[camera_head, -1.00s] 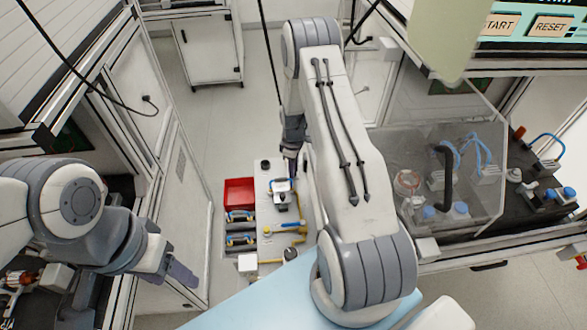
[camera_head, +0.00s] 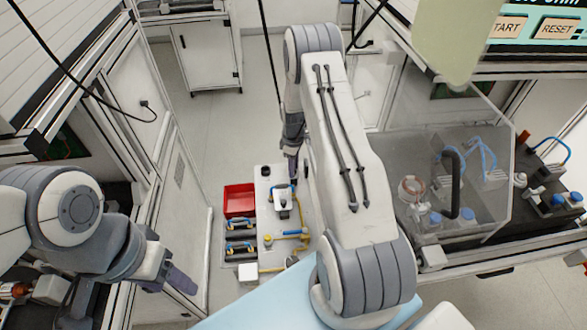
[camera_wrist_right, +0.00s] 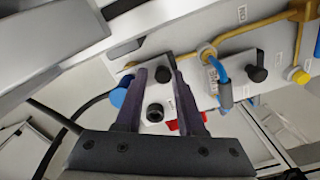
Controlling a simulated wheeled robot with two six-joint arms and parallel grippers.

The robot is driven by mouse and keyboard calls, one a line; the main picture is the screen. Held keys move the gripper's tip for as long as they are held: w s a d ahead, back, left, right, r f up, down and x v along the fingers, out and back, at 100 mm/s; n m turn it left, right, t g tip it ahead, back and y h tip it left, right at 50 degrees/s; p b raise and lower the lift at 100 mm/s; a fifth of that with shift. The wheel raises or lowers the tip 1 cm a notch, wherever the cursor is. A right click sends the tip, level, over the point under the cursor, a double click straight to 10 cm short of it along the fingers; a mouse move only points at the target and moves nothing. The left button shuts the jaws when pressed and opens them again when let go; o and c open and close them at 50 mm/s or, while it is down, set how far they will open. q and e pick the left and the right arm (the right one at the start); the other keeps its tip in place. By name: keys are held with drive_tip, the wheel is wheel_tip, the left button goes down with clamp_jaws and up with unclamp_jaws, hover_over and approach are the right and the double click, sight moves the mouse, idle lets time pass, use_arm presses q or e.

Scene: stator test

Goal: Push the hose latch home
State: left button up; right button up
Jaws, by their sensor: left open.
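A white fixture panel with yellow pipes (camera_wrist_right: 250,28) fills the upper right of the right wrist view. A blue hooked part (camera_wrist_right: 221,78) with a grey-blue lower end sits on it beside a black knob (camera_wrist_right: 257,74); I cannot tell for sure whether this is the hose latch. My right gripper (camera_wrist_right: 163,76) is open, its two dark fingers apart in front of a white block with a black round socket (camera_wrist_right: 155,112). I see nothing held. In the head view my right gripper (camera_head: 292,168) is partly hidden by its arm. My left gripper (camera_head: 180,282) is open and empty, away from the panel.
In the head view a red bin (camera_head: 239,200) and dark bins with blue-handled parts (camera_head: 239,224) stand left of the white fixture panel (camera_head: 265,205). A clear guard with a black handle (camera_head: 453,185) covers a bench at right.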

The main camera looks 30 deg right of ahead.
drive_tip(key=shift+a, duration=0.1)
drive_tip(key=shift+r, duration=0.5)
wheel_tip(320, 180, up, 10)
drive_tip(key=b, duration=0.1)
drive_tip(key=shift+f+b, duration=0.25)
drive_tip(key=shift+b, duration=0.15)
